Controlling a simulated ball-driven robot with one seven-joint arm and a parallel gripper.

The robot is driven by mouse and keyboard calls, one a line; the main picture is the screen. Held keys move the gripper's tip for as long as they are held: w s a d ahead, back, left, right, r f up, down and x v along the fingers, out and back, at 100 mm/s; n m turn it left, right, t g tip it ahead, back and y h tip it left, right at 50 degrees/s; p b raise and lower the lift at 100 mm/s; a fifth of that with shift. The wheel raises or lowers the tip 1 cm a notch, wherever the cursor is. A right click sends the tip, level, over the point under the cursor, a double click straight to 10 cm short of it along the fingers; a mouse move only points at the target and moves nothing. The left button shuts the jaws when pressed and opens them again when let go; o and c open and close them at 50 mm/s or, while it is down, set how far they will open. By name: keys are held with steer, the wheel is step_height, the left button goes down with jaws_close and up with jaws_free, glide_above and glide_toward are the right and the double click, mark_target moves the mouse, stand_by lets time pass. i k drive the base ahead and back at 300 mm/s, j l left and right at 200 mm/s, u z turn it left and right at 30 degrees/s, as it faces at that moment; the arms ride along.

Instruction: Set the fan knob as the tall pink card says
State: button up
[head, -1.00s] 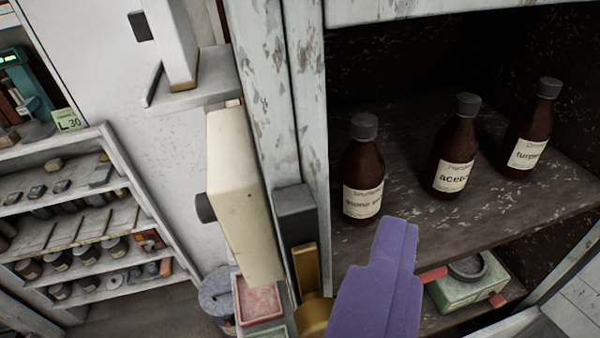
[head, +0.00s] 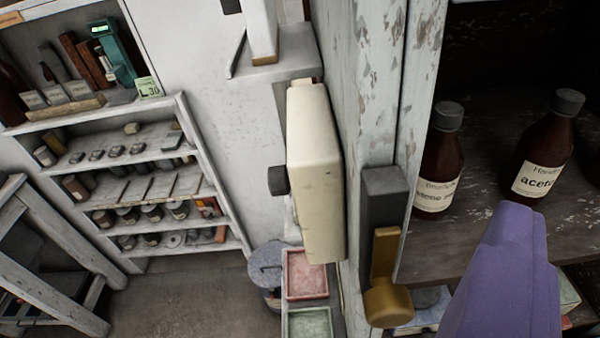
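My gripper (head: 512,225) looks to be the purple shape at the lower right. It shows as one solid form, and no gap between fingers can be seen. It stands in front of the open cabinet, well right of a cream wall box (head: 318,175). A dark round knob (head: 278,180) sticks out from the left side of that box. The knob shows edge-on, so its setting cannot be read, and I cannot tell whether it is the fan knob. No tall pink card is in view.
Brown bottles (head: 437,165) stand on the cabinet shelf (head: 425,255). A brass latch (head: 386,265) sits on the cabinet's edge. Shelves (head: 150,215) stand left, with a green card (head: 148,87) reading L 30 above. Pink (head: 306,273) and green trays (head: 310,323) lie below.

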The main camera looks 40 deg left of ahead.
mark_target(279, 182)
steer(key=j+u, duration=0.1)
steer(key=u, duration=0.65)
